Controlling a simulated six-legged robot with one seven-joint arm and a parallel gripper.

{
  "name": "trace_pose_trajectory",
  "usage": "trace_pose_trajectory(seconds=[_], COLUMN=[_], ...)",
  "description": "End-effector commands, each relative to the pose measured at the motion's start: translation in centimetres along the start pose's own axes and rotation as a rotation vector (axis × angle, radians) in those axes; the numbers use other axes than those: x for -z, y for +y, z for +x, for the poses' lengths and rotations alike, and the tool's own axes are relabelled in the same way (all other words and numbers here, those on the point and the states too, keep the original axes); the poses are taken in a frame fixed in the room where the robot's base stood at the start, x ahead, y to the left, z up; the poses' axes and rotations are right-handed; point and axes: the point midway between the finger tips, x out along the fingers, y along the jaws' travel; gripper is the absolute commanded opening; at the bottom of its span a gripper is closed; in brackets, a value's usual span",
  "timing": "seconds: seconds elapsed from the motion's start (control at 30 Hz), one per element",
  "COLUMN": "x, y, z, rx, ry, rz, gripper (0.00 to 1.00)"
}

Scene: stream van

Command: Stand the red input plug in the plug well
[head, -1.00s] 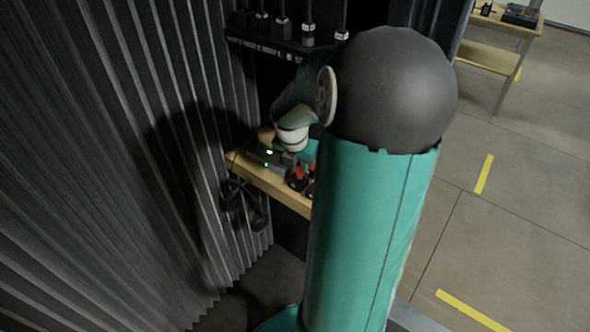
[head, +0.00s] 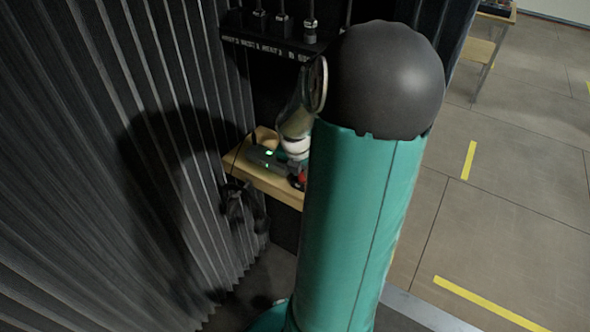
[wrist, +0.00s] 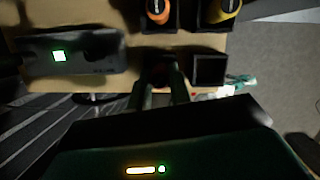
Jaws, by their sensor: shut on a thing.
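In the wrist view, my gripper (wrist: 163,88) has its two fingers closed on a dark red thing, which looks like the red input plug (wrist: 160,68). The plug is dim and partly hidden by the fingers. I cannot tell whether it touches anything below. Just right of it is a square black box (wrist: 208,69) with a dark top, which looks like the plug well. In the head view, a small red patch (head: 298,181) shows over the shelf at the edge of my arm. My arm hides the fingers and the black box there.
A grey device with a green light (wrist: 82,55) lies left of my gripper on the wooden shelf (wrist: 120,20). Black holders with an orange plug (wrist: 158,9) and a yellow plug (wrist: 222,9) stand at the back. A black rack with cables (head: 270,42) hangs above; a pleated curtain (head: 110,200) is left.

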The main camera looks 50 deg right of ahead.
Motion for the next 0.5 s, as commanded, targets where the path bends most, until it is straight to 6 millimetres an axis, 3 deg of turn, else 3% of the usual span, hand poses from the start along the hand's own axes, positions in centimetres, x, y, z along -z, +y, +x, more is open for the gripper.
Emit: trace_pose_trajectory(seconds=[0.5], x=[0.04], y=[-0.65], z=[0.59], rx=[-0.001], ry=[0.001], rz=[-0.002], gripper=[0.00])
